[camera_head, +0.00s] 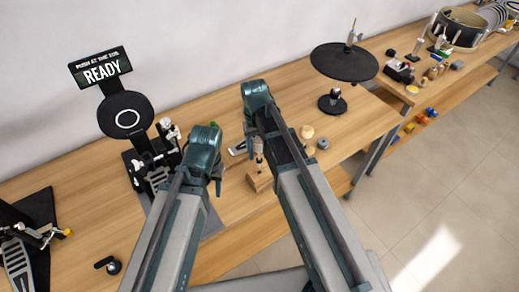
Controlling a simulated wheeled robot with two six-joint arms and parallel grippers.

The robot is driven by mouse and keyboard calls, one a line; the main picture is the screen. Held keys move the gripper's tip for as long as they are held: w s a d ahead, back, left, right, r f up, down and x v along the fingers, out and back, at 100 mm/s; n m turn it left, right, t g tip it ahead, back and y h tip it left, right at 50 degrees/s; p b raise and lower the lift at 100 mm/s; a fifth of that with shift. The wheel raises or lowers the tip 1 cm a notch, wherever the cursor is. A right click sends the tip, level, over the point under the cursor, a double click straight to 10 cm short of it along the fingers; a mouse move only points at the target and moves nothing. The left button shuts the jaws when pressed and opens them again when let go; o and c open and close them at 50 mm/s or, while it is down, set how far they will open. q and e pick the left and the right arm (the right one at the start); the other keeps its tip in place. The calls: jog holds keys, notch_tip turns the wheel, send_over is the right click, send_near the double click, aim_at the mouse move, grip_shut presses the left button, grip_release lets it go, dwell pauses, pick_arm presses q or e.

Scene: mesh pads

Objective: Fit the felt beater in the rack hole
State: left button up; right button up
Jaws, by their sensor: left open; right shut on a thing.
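The wooden rack (261,183) is a small block on the bench, between my two arms. What looks like the felt beater (259,146), with a pale shaft, is upright right over the rack. I cannot tell whether its lower end is in a hole or just above it. My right gripper (252,128) is shut on the beater, and its arm hides part of it. My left gripper (217,187) is open and empty, to the left of the rack. Its fingers are mostly hidden by its own arm.
A round practice pad on a pedal stand (125,114) with a READY sign (101,69) stands at left. A black cymbal pad (344,62) stands at back right. Small round pieces (307,131) lie right of my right arm. Another pedal (18,262) is at far left.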

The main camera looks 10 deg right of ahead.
aim_at(259, 159)
jog(key=shift+f+b, duration=3.15)
jog(key=shift+f, duration=0.2)
jog(key=o, duration=1.5)
jog(key=shift+r, duration=0.2)
jog(key=r+p, duration=0.4)
jog(key=w+r+p, duration=0.1)
jog(key=r+p, duration=0.4)
jog(key=w+r+p, duration=0.1)
jog(key=r+p, duration=0.3)
jog(key=shift+w+a+r+p, duration=0.2)
jog(key=shift+a+p, duration=0.1)
jog(key=shift+p, duration=0.1)
